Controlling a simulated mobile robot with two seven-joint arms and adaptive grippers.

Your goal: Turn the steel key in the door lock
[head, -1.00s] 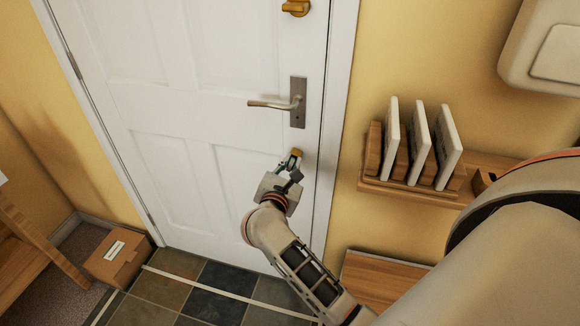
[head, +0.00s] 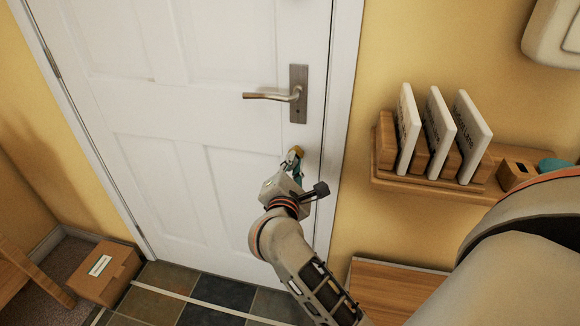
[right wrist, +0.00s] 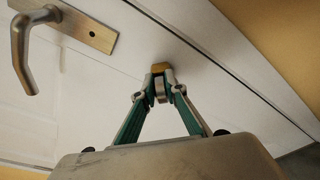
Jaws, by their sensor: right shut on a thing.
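The white door (head: 165,160) is closed, with a lever handle (head: 270,96) on a steel plate. Below the handle is a small brass lock (head: 298,150), which also shows in the right wrist view (right wrist: 160,67). My right gripper (head: 293,160) is at the lock. In the right wrist view its two green-sided fingers (right wrist: 159,92) are closed in on the small steel key (right wrist: 160,88), just in front of the brass lock. The fingertips hide much of the key, so I cannot tell its exact angle. My left gripper is not in view.
Right of the door frame, a wooden wall shelf (head: 395,184) holds a rack with several white upright panels (head: 440,122). A wooden surface (head: 385,293) lies below it. A cardboard box (head: 105,275) stands on the floor at left. Tiled floor (head: 222,292) lies before the door.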

